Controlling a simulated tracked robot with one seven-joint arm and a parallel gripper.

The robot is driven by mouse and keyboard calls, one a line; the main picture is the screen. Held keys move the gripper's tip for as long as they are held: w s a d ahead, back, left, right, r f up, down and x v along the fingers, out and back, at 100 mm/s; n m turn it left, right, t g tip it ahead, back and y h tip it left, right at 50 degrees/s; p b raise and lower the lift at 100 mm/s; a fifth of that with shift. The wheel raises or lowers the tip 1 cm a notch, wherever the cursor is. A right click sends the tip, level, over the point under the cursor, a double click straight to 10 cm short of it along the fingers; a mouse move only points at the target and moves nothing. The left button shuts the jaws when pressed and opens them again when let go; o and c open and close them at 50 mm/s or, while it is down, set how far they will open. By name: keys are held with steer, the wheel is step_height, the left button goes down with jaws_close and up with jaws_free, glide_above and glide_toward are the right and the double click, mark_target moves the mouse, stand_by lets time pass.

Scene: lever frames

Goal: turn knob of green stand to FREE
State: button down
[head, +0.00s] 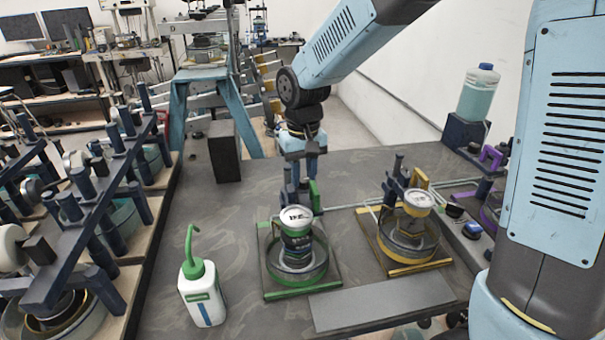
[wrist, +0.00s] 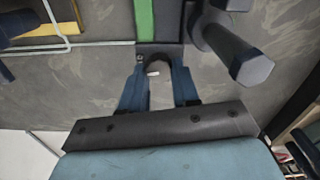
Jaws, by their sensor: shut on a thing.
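The green stand (head: 302,289) sits on the dark table in the middle of the head view. It has a green-edged base, a round clear dish and a can with a white top (head: 296,215). A green upright part (head: 314,194) and dark posts stand at its back. My gripper (head: 304,178) reaches down behind the stand. In the wrist view my gripper (wrist: 158,80) is shut on a small dark part at the end of a green strip (wrist: 145,20), seemingly the stand's knob. The fingers mostly hide it, and I cannot read any FREE mark or its setting.
A yellow stand (head: 416,267) stands close on the right, and a purple one (head: 490,157) farther right. A white bottle with a green spout (head: 202,290) is at the left. A grey plate (head: 382,302) lies in front. A black box (head: 224,152) stands behind left.

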steer(key=shift+n, duration=0.5)
steer(key=n, duration=0.5)
steer(key=shift+n, duration=0.3)
steer(key=n, duration=0.5)
steer(key=shift+s+a, duration=0.1)
steer(key=shift+s, duration=0.05)
steer(key=shift+n, duration=0.3)
steer(key=c, duration=0.8)
jaws_free()
steer(key=shift+s, duration=0.1)
